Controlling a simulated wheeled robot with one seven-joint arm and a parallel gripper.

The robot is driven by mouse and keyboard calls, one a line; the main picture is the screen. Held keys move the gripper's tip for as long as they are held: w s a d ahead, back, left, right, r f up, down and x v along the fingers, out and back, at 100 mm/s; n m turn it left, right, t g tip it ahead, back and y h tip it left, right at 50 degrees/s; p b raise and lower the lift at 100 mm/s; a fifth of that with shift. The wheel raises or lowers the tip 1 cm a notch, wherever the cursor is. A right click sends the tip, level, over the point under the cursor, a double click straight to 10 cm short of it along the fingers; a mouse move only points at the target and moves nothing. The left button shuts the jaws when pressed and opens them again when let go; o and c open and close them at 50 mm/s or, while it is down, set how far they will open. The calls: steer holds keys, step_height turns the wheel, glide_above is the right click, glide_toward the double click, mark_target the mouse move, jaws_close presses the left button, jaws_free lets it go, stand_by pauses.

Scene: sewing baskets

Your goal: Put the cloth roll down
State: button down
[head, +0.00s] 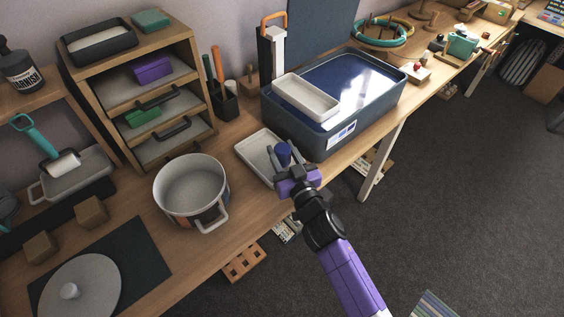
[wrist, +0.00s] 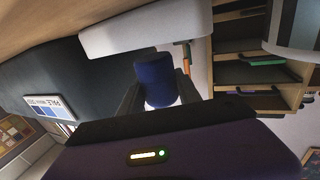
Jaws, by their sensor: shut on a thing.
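The cloth roll (head: 284,153) is a small dark blue cylinder. My gripper (head: 285,162) is shut on it and holds it upright in the head view, in front of the large blue tub. In the wrist view the cloth roll (wrist: 155,80) sits between the two dark fingers. In the head view the roll and fingers overlap the right end of a shallow white tray (head: 249,149) on the bench. I cannot tell the gap between roll and tray. The gripper hides part of that tray.
The blue tub (head: 330,143) stands right behind the gripper, with another white tray (head: 318,112) on it. A white pot (head: 190,215) stands to the left. A wooden shelf (head: 205,77) with drawers stands at the back left. The bench's front edge is close to the gripper.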

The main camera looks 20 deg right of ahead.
mark_target(285, 166)
steer(key=shift+f+b, duration=1)
steer(key=shift+f, duration=0.5)
steer(key=shift+f, duration=0.15)
steer(key=shift+f, duration=0.15)
steer(key=c, duration=0.8)
jaws_free()
steer(key=shift+c, duration=0.2)
steer(key=shift+r, duration=0.25)
steer(key=s, duration=1.2)
steer(key=shift+a+b, duration=0.15)
steer(key=shift+b, duration=0.2)
